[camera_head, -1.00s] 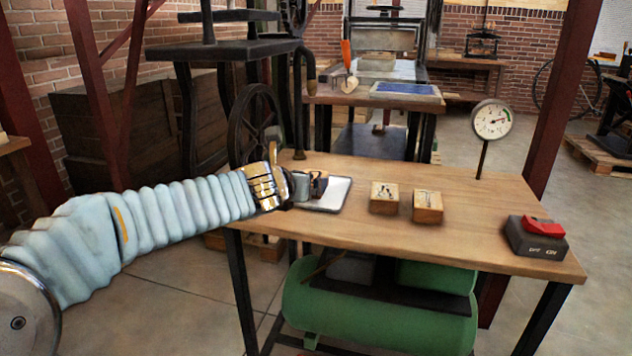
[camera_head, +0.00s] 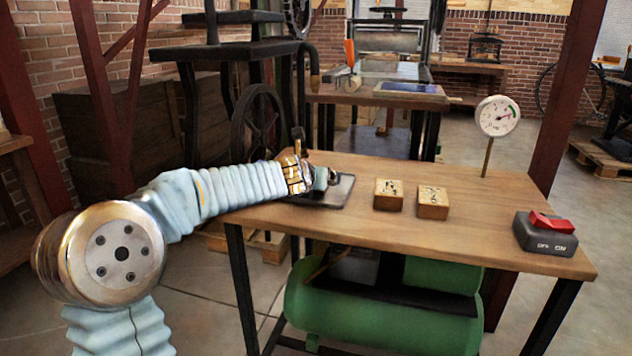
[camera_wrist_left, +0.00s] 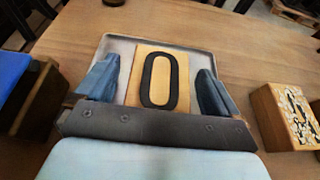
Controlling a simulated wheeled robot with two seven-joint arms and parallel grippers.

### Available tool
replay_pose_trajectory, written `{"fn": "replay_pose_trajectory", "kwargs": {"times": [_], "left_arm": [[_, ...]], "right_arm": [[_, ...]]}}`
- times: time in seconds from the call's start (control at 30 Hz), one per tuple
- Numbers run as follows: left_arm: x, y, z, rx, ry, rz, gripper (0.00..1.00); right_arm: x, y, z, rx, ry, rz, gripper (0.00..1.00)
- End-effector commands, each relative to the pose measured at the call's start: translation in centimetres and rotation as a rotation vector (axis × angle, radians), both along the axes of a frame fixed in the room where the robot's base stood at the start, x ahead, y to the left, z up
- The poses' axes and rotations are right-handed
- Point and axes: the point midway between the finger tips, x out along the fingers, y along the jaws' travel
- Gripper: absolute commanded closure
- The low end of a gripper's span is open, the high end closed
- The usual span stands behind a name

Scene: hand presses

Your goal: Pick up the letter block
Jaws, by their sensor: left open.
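The letter block, pale wood with a black O-shaped character (camera_wrist_left: 162,80), lies on a grey tray (camera_wrist_left: 122,46) in the left wrist view. My left gripper (camera_wrist_left: 157,85) is open, with one blue-grey finger on each side of the block. Small gaps show between the fingers and the block's sides. In the head view my left gripper (camera_head: 326,178) is low over the dark tray (camera_head: 341,193), and the letter block cannot be made out there. My right gripper is not in view.
Two small patterned wooden blocks (camera_head: 388,195) (camera_head: 433,203) stand right of the tray on the wooden table (camera_head: 480,235). A red-and-black switch box (camera_head: 545,235) and a dial gauge (camera_head: 497,116) stand farther right. A blue-topped object (camera_wrist_left: 12,72) is at the left wrist view's left edge.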

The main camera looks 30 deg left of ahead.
Motion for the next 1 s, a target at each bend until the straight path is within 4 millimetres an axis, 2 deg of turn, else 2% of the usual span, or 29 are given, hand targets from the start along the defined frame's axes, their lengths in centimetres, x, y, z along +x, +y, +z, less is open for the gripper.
{"fn": "replay_pose_trajectory", "kwargs": {"times": [0.03, 0.07, 0.47, 0.77, 0.87, 1.0], "left_arm": [[0.0, 0.0, 0.0, 0.0, 0.0, 0.0, 0.04], [0.0, 0.0, 0.0, 0.0, 0.0, 0.0, 0.09], [0.0, 0.0, 0.0, 0.0, 0.0, 0.0, 0.69], [0.0, 0.0, 0.6, -0.001, -0.001, 0.0, 0.69], [0.0, 0.0, 1.6, -0.002, -0.001, 0.001, 0.69], [0.0, 0.0, 4.3, 0.0, -0.002, 0.0, 0.69]], "right_arm": [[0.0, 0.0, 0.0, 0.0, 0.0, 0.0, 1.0], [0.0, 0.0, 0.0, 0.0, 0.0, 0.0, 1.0], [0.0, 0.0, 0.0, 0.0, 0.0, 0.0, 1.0], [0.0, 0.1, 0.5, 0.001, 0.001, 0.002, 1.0], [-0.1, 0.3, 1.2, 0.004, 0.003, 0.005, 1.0], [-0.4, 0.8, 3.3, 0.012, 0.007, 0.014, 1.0]]}}
